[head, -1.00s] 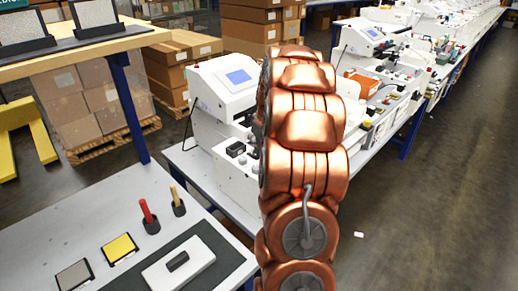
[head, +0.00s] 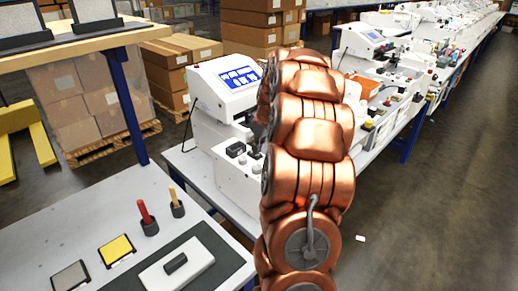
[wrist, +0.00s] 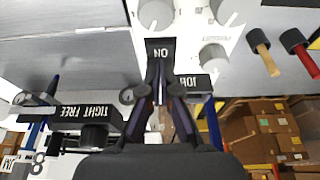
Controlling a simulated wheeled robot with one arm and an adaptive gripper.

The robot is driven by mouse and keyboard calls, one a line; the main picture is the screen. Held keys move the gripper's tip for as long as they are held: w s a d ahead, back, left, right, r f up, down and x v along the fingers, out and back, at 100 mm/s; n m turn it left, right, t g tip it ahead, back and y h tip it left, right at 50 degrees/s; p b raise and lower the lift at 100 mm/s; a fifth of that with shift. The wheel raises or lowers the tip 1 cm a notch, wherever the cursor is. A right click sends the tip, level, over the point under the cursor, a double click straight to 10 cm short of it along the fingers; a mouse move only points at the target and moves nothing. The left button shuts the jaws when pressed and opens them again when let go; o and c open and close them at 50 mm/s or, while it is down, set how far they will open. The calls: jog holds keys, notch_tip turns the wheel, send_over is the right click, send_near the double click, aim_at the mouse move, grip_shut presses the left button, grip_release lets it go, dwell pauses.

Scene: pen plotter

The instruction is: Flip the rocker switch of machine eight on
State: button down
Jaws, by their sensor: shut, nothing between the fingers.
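The white machine (head: 225,85) stands left of my arm in the head view, its screen (head: 238,77) showing a blue and white pattern. In the wrist view, a black rocker switch (wrist: 160,46) marked ON sits on the white panel, among round grey knobs. My gripper (wrist: 160,63) is shut and empty, its fingertips at the lower edge of the ON face; I cannot tell whether they touch it.
A grey table (head: 40,235) with red and yellow markers stands at front left. More machines line the bench behind; the aisle (head: 430,190) at right is open floor.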

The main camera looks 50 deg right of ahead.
jog(key=shift+r, duration=0.1)
jog(key=shift+r, duration=0.3)
jog(key=s+b+v, duration=0.1)
jog(key=b+v, duration=0.2)
jog(key=v, duration=1)
jog(key=shift+s+f, duration=0.3)
jog(key=shift+s, duration=0.05)
jog(key=s+a+f+n+g+y, duration=0.1)
jog(key=s+a+f, duration=0.1)
jog(key=a, duration=1.1)
jog(key=s+a+f+g, duration=0.1)
jog(key=s+a+f, duration=0.15)
jog(key=a, duration=1.05)
jog(key=s+a+f+g, duration=0.1)
jog(key=s+a+f, duration=0.2)
jog(key=s, duration=0.3)
jog(key=s+a+f+g, duration=0.1)
jog(key=s+a+f, duration=0.2)
jog(key=s+a, duration=0.2)
jog(key=s+a+f+g+h, duration=0.1)
jog(key=s+a+f, duration=0.2)
jog(key=s, duration=0.6)
jog(key=shift+s+a+f+m, duration=0.2)
jog(key=shift+a+f+m, duration=0.2)
jog(key=shift+f, duration=0.15)
